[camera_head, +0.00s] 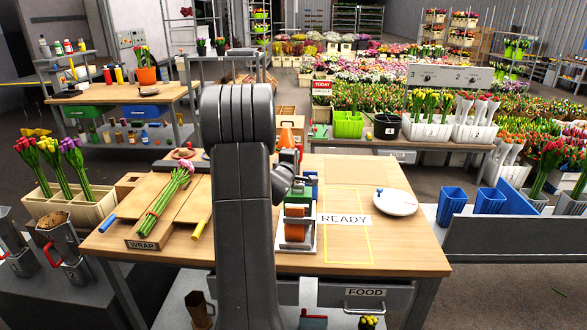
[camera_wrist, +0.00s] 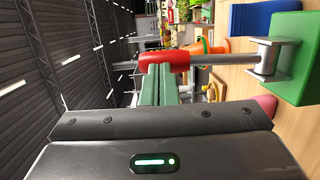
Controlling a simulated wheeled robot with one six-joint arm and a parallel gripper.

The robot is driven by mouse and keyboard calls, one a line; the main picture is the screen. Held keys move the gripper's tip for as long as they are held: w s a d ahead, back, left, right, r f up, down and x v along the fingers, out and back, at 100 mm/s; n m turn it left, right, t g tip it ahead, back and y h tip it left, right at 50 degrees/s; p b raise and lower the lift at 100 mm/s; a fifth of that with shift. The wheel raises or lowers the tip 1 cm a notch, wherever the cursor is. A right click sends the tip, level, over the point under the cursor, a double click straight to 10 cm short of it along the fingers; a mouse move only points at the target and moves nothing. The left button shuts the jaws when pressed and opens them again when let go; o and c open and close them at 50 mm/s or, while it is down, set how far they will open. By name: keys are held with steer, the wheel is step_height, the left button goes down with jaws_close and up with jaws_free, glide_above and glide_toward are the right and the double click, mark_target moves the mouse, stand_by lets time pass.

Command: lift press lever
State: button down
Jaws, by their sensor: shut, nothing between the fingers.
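The press lever shows in the wrist view as a red grip (camera_wrist: 165,58) on a metal rod, joined to a bracket on a green block (camera_wrist: 296,62). My gripper's green fingers (camera_wrist: 160,72) are shut together with nothing between them. Their tips are right at the red grip; I cannot tell whether they touch it.
A tulip bunch (camera_head: 167,200) with a red band lies on the WRAP board (camera_head: 145,243) at left. Right of the press are the READY sign (camera_head: 344,220) and a white plate (camera_head: 396,202). An orange cone (camera_head: 286,138) stands behind the press. The table's front right is clear.

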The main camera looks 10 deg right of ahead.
steer(key=shift+w+a+r+p+x, duration=0.1)
steer(key=shift+a+p+x, duration=0.05)
steer(key=shift+p+x, duration=0.55)
steer(key=shift+w+a+r+p+x, duration=0.15)
steer(key=shift+p+x, duration=0.3)
steer(key=shift+x, duration=0.4)
steer(key=shift+s+a+p+x, duration=0.1)
steer(key=shift+p+x, duration=0.5)
steer(key=shift+x, duration=0.2)
steer(key=shift+r, duration=0.15)
